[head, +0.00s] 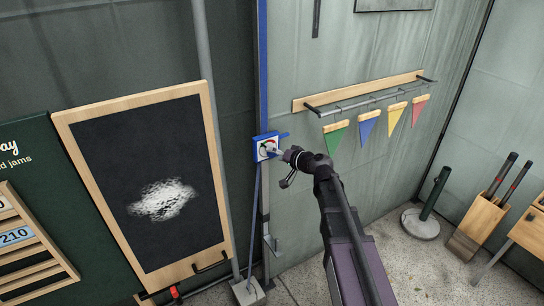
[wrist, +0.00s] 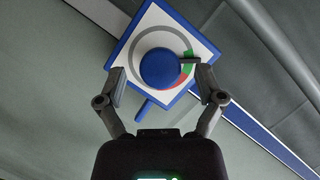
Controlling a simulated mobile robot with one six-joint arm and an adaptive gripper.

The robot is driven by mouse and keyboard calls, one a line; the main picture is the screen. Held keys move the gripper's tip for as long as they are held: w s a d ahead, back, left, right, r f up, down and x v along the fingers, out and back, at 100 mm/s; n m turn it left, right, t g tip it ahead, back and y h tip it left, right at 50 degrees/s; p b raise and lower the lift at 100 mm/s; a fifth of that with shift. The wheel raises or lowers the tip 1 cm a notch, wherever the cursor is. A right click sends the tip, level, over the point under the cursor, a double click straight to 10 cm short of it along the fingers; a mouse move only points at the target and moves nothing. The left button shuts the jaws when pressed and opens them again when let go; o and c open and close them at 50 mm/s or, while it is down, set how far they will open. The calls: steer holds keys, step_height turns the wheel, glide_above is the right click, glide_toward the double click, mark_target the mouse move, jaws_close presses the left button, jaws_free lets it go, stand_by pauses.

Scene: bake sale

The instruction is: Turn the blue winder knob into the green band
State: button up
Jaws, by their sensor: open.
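The blue winder knob (wrist: 158,68) sits on a white dial plate (wrist: 140,32) with a blue edge. A grey ring circles the knob, with a green band (wrist: 190,56) and a red part at its right side. A dark pointer-like bar reaches right from the knob and appears to lie across the green band, partly close to my finger. My gripper (wrist: 160,82) is open, with one finger on each side of the knob; I cannot tell whether they touch it. In the head view the winder (head: 266,147) is on the wall, and my gripper (head: 277,152) is right in front of it, hiding the knob.
A blue post (head: 262,60) runs up the wall above the winder. A framed chalkboard (head: 140,180) stands to the left. A rail with several pennants (head: 370,124) hangs to the right. A grey weighted base (head: 420,224) stands on the floor at the right.

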steer(key=shift+x, duration=0.85)
steer(key=shift+c, duration=0.2)
steer(key=c, duration=1.1)
